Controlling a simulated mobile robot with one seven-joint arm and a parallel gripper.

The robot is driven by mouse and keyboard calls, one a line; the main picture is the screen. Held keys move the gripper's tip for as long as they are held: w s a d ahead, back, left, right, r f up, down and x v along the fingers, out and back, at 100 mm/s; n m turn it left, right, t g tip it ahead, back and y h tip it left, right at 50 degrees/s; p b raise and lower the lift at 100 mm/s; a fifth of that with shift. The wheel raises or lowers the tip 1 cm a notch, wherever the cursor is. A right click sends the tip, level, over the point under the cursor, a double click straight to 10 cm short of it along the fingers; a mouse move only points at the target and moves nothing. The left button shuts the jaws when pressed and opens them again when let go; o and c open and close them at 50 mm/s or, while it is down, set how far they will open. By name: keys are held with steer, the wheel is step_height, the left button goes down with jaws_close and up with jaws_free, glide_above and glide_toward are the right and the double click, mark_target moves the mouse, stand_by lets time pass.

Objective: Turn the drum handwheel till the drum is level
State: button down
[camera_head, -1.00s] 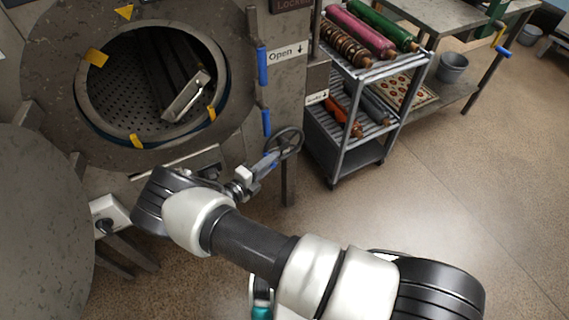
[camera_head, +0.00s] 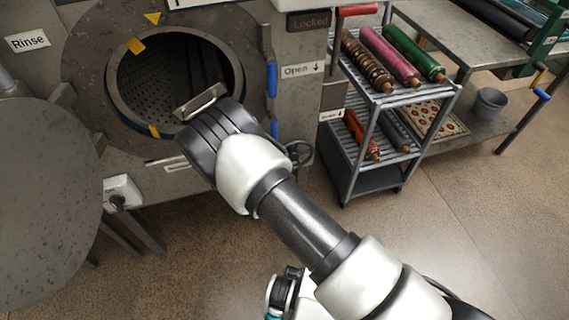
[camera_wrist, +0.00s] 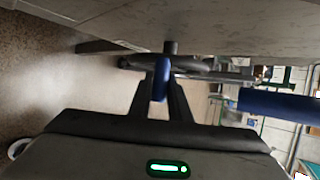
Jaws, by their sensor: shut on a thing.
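The drum (camera_head: 140,85) shows in the head view as a round opening with a perforated inside. A pale metal bar (camera_head: 200,102) sits tilted at its lower right. Yellow tabs mark its rim, one at the upper left (camera_head: 135,45), a little below and left of a yellow triangle (camera_head: 152,18) on the housing. The dark handwheel (camera_head: 300,153) is at the machine's lower right, partly behind my arm; it also shows in the wrist view (camera_wrist: 190,66). My gripper (camera_wrist: 161,80) is shut on the wheel's blue handle (camera_wrist: 160,90). My arm hides the gripper in the head view.
A rack (camera_head: 395,97) with coloured rolls stands right of the machine. A round grey door (camera_head: 45,205) stands at the left. A bench (camera_head: 465,40) with a bucket (camera_head: 490,102) on its lower shelf is at the far right. The floor in front is clear.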

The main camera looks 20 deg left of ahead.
steer(key=p, duration=0.1)
steer(key=r+g+y, duration=0.1)
steer(key=d+r+g+y+p, duration=0.1)
steer(key=shift+w+r+m+p, duration=0.1)
steer(key=shift+w+m+p, duration=0.2)
steer(key=shift+m, duration=0.1)
steer(key=shift+w+d+r+m+g+y+p, duration=0.15)
steer(key=shift+w+d+r+g+y+p, duration=0.15)
steer(key=shift+g+y, duration=0.3)
steer(key=shift+w+d+r+m+g+y+p, duration=0.15)
steer(key=shift+g+y+p, duration=0.25)
steer(key=shift+y, duration=0.4)
steer(key=shift+d, duration=0.1)
steer(key=c, duration=1.6)
jaws_free()
steer(key=shift+f, duration=0.1)
steer(key=shift+c, duration=0.2)
steer(key=p+v, duration=0.3)
steer(key=v, duration=1.4)
steer(key=shift+r+p, duration=0.2)
steer(key=shift+p, duration=0.15)
steer(key=shift+s, duration=0.1)
